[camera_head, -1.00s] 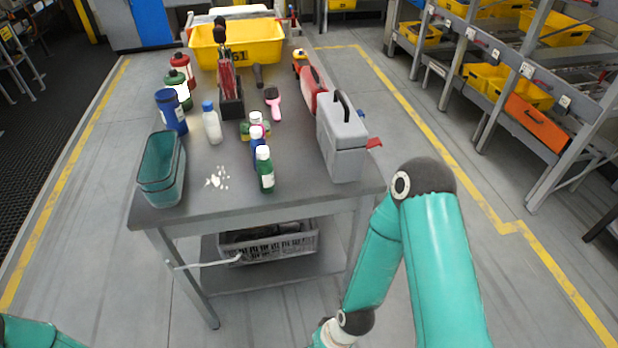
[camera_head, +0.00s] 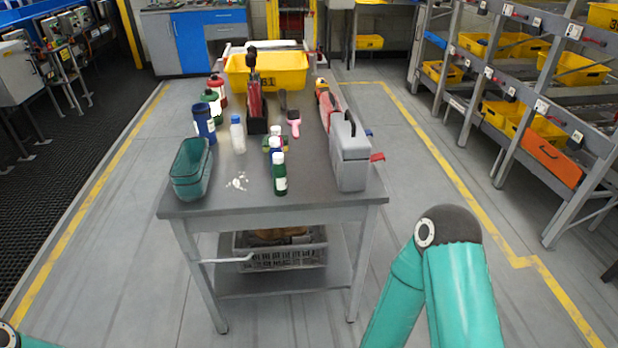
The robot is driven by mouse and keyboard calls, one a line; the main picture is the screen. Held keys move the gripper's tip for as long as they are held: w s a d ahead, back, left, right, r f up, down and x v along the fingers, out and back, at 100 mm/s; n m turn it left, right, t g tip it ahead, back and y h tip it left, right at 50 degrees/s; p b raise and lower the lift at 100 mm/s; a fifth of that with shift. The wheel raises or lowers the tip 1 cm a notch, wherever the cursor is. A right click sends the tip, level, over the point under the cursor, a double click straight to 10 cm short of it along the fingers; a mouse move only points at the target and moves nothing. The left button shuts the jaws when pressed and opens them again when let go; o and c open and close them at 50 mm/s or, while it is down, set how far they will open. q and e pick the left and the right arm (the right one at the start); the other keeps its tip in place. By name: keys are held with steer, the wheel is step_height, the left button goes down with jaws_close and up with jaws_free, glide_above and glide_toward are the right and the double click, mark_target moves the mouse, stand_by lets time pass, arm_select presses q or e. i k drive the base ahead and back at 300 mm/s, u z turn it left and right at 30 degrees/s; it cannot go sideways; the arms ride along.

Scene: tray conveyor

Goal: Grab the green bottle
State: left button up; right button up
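The green bottle (camera_head: 280,176) with a white cap stands upright near the front of the grey table (camera_head: 300,196). A blue bottle (camera_head: 274,148) with a white cap stands just behind it, partly hidden. A larger green container (camera_head: 211,106) with a white label stands farther back on the left. My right arm comes in at the lower right, in front of the table, and its gripper is out of frame. Only a small part of my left arm shows at the lower left corner. Neither gripper is in view.
A grey case (camera_head: 350,155) stands right of the green bottle, and a teal bin (camera_head: 191,172) stands at the left table edge. White bits (camera_head: 237,182) lie between. A white bottle (camera_head: 238,136), blue container (camera_head: 204,124) and yellow crate (camera_head: 266,80) are farther back.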

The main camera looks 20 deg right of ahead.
mark_target(279, 172)
steer(key=z, duration=5.75)
steer(key=k, duration=1.25)
steer(key=u, duration=5.85)
